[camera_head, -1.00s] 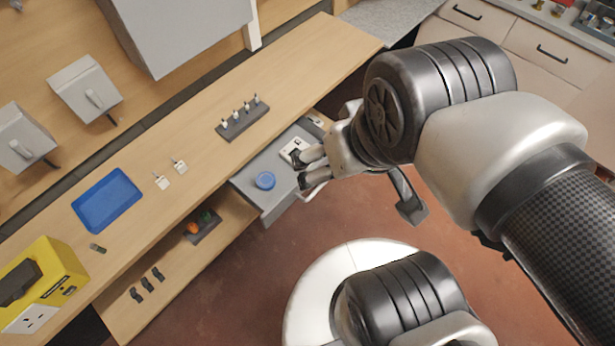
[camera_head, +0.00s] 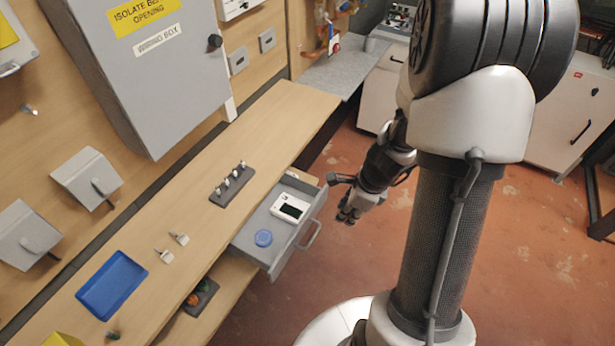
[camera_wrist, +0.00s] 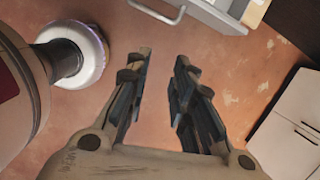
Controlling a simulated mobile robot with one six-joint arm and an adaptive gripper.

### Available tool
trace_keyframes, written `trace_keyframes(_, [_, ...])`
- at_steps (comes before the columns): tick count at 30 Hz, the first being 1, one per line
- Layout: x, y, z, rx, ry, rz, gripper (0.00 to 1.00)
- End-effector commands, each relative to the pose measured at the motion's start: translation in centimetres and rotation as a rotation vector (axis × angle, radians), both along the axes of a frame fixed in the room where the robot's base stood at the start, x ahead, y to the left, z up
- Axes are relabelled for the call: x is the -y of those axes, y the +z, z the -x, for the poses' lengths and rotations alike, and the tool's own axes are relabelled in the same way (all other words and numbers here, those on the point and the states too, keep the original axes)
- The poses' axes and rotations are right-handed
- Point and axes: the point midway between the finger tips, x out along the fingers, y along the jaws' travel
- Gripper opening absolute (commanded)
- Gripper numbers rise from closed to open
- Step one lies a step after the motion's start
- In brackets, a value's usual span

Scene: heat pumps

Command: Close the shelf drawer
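The grey shelf drawer (camera_head: 272,251) sticks out from under the wooden bench top in the head view. Its handle (camera_head: 310,234) is on the front, facing right. Inside lie a white device with a dark screen (camera_head: 290,208) and a round blue object (camera_head: 263,238). My gripper (camera_head: 347,215) is to the right of the drawer front, apart from the handle, over the floor. In the wrist view the fingers (camera_wrist: 157,95) are apart with nothing between them. The drawer's handle (camera_wrist: 160,12) and part of the drawer show at the top of that view.
The bench top (camera_head: 200,205) carries a dark strip with several pegs (camera_head: 231,184), two small pale parts and a blue tray (camera_head: 111,285). A grey box (camera_head: 150,80) hangs above. White cabinets (camera_head: 570,115) stand at the right. Red floor is open around the drawer front.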

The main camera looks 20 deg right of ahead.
Motion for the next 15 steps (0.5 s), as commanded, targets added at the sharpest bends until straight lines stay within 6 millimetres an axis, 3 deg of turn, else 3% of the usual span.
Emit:
trace_keyframes(3, [1.2, -2.1, 0.8, -0.043, -0.137, -0.025, 0.12])
trace_keyframes(9, [1.5, -4.0, 0.8, -0.055, -0.191, -0.031, 0.00])
trace_keyframes(15, [1.0, -7.8, 0.2, -0.056, -0.186, -0.031, 0.00])
